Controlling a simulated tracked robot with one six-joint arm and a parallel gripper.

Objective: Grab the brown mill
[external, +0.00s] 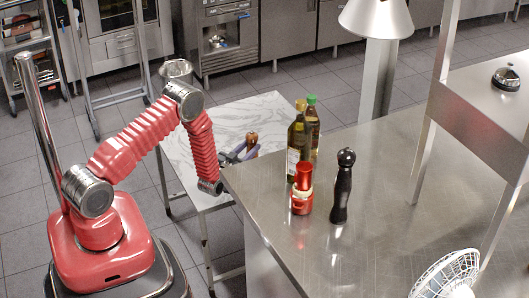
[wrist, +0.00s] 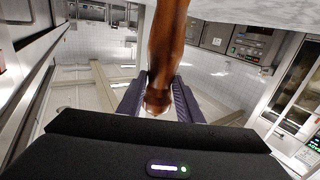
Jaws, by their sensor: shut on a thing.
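The brown mill (external: 252,139) shows as a small brown shape at my gripper (external: 242,152), over the right part of the white marble table (external: 205,135). Most of it is hidden in the external view. In the wrist view the glossy brown mill (wrist: 167,45) runs from the top edge down between the two dark purple fingers of my gripper (wrist: 158,98). The fingers are shut on its rounded end. Its other end is out of the wrist frame, so I cannot tell whether it touches the tabletop.
A steel counter (external: 385,200) stands right of the marble table. Near its left side are two bottles (external: 299,148), a red mill (external: 302,190) and a tall black mill (external: 342,188). A white fan (external: 447,275) is at front right. A metal pot (external: 176,72) stands behind my arm.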

